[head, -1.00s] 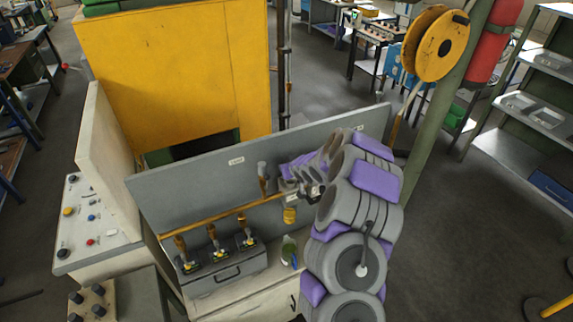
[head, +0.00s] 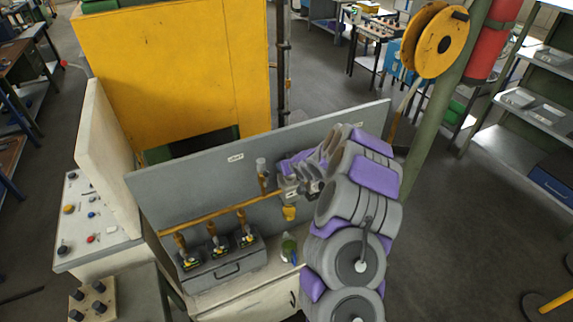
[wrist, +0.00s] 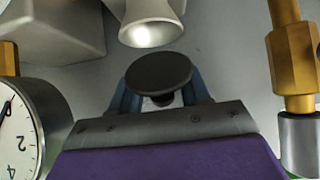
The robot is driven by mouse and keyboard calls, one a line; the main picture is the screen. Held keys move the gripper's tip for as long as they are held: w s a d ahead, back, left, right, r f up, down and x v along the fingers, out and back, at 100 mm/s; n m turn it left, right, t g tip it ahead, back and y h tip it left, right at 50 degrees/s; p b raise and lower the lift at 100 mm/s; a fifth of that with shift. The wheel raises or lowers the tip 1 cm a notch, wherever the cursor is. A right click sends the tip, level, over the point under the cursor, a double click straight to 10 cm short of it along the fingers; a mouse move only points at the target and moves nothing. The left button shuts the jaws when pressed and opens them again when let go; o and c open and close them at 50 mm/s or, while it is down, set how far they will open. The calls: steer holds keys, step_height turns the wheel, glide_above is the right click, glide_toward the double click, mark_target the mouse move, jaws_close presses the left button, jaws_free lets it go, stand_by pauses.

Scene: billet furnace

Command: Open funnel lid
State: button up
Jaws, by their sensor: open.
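In the wrist view a pale metal funnel (wrist: 150,27) shows at the top, its round mouth facing the picture's bottom. A dark round disc with a short stub (wrist: 158,72), apparently the funnel lid, is just below that mouth. My gripper (wrist: 160,94) is open, with one blue-grey finger on either side of the disc. I cannot tell whether the fingers touch it.
A dial gauge (wrist: 22,128) and a brass fitting (wrist: 291,58) flank the gripper. A grey panel (head: 190,185) stands behind. Brass valves (head: 213,236) sit on a grey box at left. A green bottle (head: 289,250) stands below. A yellow furnace (head: 170,70) is behind the panel.

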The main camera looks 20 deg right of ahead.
steer(key=b+v, duration=0.5)
steer(key=v, duration=1.2)
steer(key=shift+o, duration=0.5)
steer(key=shift+s, duration=0.1)
steer(key=shift+d, duration=0.1)
